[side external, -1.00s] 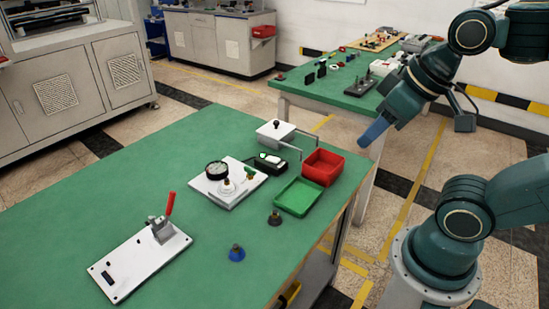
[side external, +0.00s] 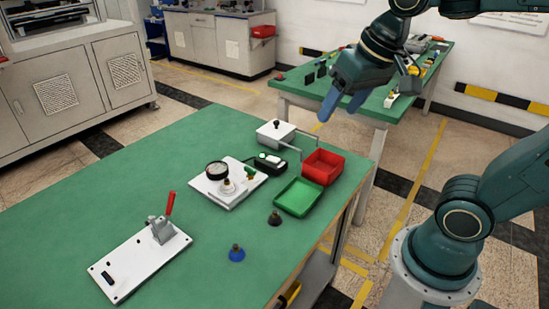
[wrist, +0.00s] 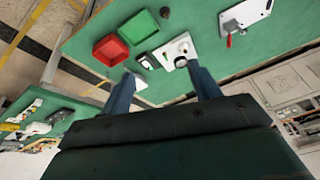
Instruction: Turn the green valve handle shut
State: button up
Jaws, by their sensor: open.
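The green valve handle (side external: 250,173) is a small green piece at the right side of a white plate (side external: 228,196). The plate also carries a round dark-rimmed gauge (side external: 217,170) and a brass-topped fitting (side external: 227,186). My gripper (side external: 343,103) is open and empty, high above and beyond the red bin, well apart from the valve. In the wrist view my two blue fingers are spread (wrist: 163,92), and the white plate (wrist: 178,52) shows beyond the right finger.
A red bin (side external: 323,167), a green tray (side external: 298,196), a dark box with buttons (side external: 270,163) and a white box with a wire handle (side external: 275,134) stand close to the plate. A red-handled clamp (side external: 161,229) and two knobs are nearer. The left tabletop is clear.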

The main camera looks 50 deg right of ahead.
jog(key=w+d+m+g, duration=0.1)
jog(key=w+m, duration=0.3)
jog(key=w, duration=0.5)
jog(key=m+g, duration=0.4)
jog(key=m, duration=0.7)
send_over(250, 168)
notch_tip(250, 168, down, 16)
jog(key=shift+f, duration=0.25)
jog(key=shift+f, duration=0.15)
notch_tip(250, 168, down, 14)
jog(key=shift+r, duration=0.25)
jog(key=c, duration=1)
